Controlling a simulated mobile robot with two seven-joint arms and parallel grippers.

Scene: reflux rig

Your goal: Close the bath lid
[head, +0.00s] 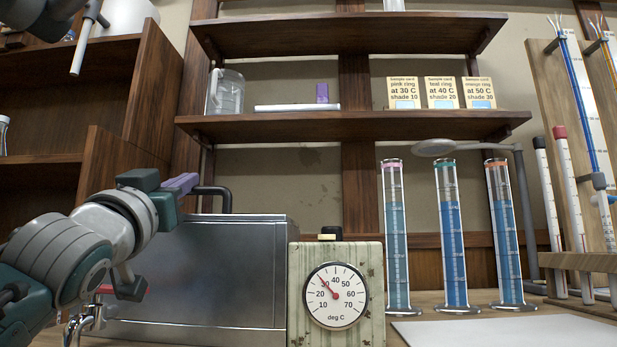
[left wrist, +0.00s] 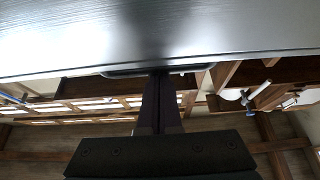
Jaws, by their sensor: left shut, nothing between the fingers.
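The metal bath (head: 190,270) is a wide steel box at the lower left of the head view. A black handle (head: 226,190) stands up at its top edge; whether the lid lies fully flat is unclear from this low angle. My left gripper (head: 184,183) is at the handle's left end with its purple-grey fingers shut and empty. In the left wrist view the shut fingers (left wrist: 160,82) point at a dark handle bar (left wrist: 118,73) at the edge of a shiny steel surface (left wrist: 150,35). Whether they touch it is unclear.
A dial thermometer box (head: 336,295) stands against the bath's right front, reading about 30. Several blue-filled cylinders (head: 453,240) stand right of it. A tap (head: 80,322) is at the bath's lower left. A white sheet (head: 510,332) lies at the front right.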

